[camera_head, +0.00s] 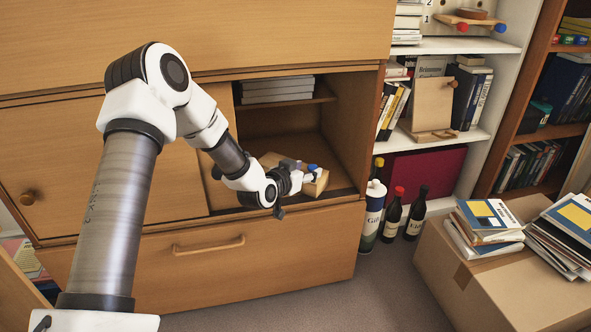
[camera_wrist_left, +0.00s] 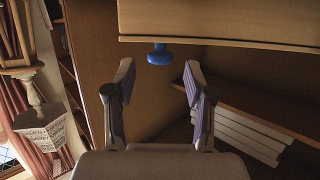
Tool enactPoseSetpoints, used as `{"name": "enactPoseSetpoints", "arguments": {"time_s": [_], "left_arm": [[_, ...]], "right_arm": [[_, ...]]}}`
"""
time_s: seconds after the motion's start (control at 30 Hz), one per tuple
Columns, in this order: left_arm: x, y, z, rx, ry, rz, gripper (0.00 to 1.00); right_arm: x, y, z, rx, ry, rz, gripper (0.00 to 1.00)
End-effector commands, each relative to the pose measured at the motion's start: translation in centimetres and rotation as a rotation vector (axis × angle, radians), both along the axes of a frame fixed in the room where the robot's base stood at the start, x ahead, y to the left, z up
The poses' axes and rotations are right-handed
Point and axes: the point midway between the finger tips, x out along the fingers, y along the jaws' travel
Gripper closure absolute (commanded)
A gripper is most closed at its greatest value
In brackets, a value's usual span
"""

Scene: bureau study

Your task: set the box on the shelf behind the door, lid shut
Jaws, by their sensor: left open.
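A light wooden box (camera_head: 320,186) with a blue knob (camera_head: 312,168) sits low in the open compartment of the wooden cabinet, partly hidden by my left gripper (camera_head: 300,181). In the left wrist view the box (camera_wrist_left: 225,18) fills the top edge, and its blue knob (camera_wrist_left: 160,54) lies just beyond and between my two open fingertips (camera_wrist_left: 158,75), touching neither. I cannot tell whether the lid is fully shut. A wooden door panel (camera_head: 70,150) with a round knob (camera_head: 27,197) covers the cabinet's left part. My right gripper is not in view.
An inner shelf (camera_head: 310,99) above the box holds a stack of white books or papers (camera_head: 277,88). A drawer (camera_head: 300,245) lies below. Bottles (camera_head: 392,212) stand on the floor at the right, beside a cardboard box (camera_head: 500,285) with books on it.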

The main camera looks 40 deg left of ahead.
Motion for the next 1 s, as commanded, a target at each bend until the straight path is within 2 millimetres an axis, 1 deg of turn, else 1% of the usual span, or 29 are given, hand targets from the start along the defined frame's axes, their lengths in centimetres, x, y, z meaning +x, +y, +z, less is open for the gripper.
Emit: {"name": "enactPoseSetpoints", "arguments": {"time_s": [0.03, 0.2, 0.3, 0.37, 0.43, 0.47, 0.53, 0.57, 0.6, 0.67, 0.7, 0.77, 0.8, 0.9, 0.93, 1.0], "left_arm": [[-1.3, 0.0, 1.2, -0.007, 0.002, 0.003, 0.46], [-5.4, -0.3, 2.4, -0.008, 0.000, 0.002, 0.46], [-7.0, -0.3, 2.6, -0.004, 0.000, 0.002, 0.46], [-7.6, -0.4, 2.6, -0.003, 0.002, 0.001, 0.46], [-8.2, -1.1, 1.7, -0.005, 0.030, -0.010, 0.46], [-8.5, -1.8, 0.8, -0.009, 0.059, -0.021, 0.46], [-10.1, -4.1, -2.7, -0.028, 0.173, -0.052, 0.46], [-11.1, -5.5, -4.6, -0.039, 0.243, -0.067, 0.46], [-13.1, -7.4, -7.6, -0.055, 0.349, -0.085, 0.46], [-17.2, -10.3, -12.3, -0.078, 0.534, -0.103, 0.46], [-20.5, -12.0, -15.1, -0.089, 0.662, -0.106, 0.46], [-25.8, -14.0, -18.6, -0.097, 0.844, -0.097, 0.46], [-29.3, -15.0, -20.4, -0.097, 0.952, -0.084, 0.46], [-36.3, -16.5, -22.8, -0.083, 1.160, -0.046, 0.46], [-37.8, -16.7, -23.2, -0.079, 1.200, -0.037, 0.46], [-39.9, -16.9, -23.6, -0.071, 1.258, -0.018, 0.46]], "right_arm": [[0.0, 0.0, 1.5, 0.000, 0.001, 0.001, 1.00], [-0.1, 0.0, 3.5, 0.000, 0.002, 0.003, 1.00], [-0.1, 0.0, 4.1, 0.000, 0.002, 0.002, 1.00], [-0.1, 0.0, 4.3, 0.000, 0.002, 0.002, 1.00], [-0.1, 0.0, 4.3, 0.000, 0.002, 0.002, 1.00], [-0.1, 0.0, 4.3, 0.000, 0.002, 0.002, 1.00], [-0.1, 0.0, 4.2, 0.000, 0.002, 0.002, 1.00], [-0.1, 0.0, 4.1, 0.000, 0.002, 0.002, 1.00], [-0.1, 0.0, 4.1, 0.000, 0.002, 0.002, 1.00], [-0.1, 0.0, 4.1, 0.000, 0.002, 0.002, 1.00], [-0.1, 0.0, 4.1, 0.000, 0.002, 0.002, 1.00], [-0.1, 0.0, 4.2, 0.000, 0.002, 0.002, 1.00], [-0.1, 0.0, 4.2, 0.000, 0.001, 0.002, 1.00], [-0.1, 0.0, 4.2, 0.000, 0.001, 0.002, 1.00], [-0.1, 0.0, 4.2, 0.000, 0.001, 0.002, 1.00], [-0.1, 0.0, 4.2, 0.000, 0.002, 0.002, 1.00]]}}
